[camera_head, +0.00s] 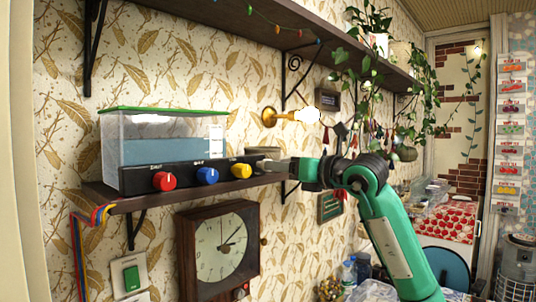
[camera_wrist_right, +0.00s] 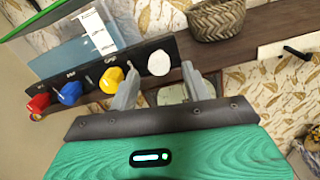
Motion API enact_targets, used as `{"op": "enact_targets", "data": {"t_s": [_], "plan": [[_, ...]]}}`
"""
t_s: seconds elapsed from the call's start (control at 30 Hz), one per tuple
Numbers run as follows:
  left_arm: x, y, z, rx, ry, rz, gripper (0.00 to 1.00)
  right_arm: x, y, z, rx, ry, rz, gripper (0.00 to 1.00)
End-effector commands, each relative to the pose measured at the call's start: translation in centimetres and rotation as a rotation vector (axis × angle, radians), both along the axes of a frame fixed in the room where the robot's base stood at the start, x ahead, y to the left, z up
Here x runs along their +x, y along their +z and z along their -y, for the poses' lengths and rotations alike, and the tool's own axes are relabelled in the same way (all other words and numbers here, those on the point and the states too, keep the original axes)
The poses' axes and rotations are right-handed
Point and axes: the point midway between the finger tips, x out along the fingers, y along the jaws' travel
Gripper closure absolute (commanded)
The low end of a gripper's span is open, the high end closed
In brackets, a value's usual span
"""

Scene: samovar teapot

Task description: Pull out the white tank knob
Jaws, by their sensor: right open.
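The white tank knob (camera_wrist_right: 159,63) shows in the right wrist view as a round white face at the right end of the tank's dark front strip. My right gripper (camera_wrist_right: 160,70) is open. Its two fingertips lie to either side of the white knob in that view; I cannot tell whether they touch it. In the head view my right gripper (camera_head: 268,167) reaches in from the right at the strip's right end, and the white knob cannot be made out there. The clear tank (camera_head: 160,145) holds bluish liquid and has a green lid edge. My left gripper is not in view.
Red (camera_head: 164,181), blue (camera_head: 207,176) and yellow (camera_head: 241,171) knobs sit along the strip left of my gripper. A woven basket (camera_wrist_right: 222,20) stands close by on the wooden shelf. A wall clock (camera_head: 219,248) hangs below, and a lit lamp (camera_head: 306,115) above.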

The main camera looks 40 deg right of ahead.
Motion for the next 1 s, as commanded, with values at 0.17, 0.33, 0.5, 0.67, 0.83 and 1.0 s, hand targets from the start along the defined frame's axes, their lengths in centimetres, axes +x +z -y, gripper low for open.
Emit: {"op": "enact_targets", "data": {"t_s": [0.17, 0.33, 0.5, 0.67, 0.83, 1.0], "plan": [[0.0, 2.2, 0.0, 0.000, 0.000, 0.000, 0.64, 2.8, 0.4, -0.4, 0.003, 0.002, -0.001, 0.51], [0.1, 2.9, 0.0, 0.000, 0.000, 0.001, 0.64, 4.3, 0.2, -0.5, 0.002, 0.002, 0.000, 0.51], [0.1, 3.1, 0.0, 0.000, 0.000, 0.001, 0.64, 4.9, 0.0, -0.6, 0.001, 0.000, 0.000, 0.51], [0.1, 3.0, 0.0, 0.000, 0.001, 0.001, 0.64, 4.9, 0.0, -0.6, 0.000, 0.000, 0.000, 0.51], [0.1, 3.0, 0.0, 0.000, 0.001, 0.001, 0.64, 4.9, 0.0, -0.6, 0.000, 0.000, 0.000, 0.71], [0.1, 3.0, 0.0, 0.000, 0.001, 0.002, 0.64, 4.9, 0.0, -0.6, 0.000, 0.000, 0.000, 1.00]]}}
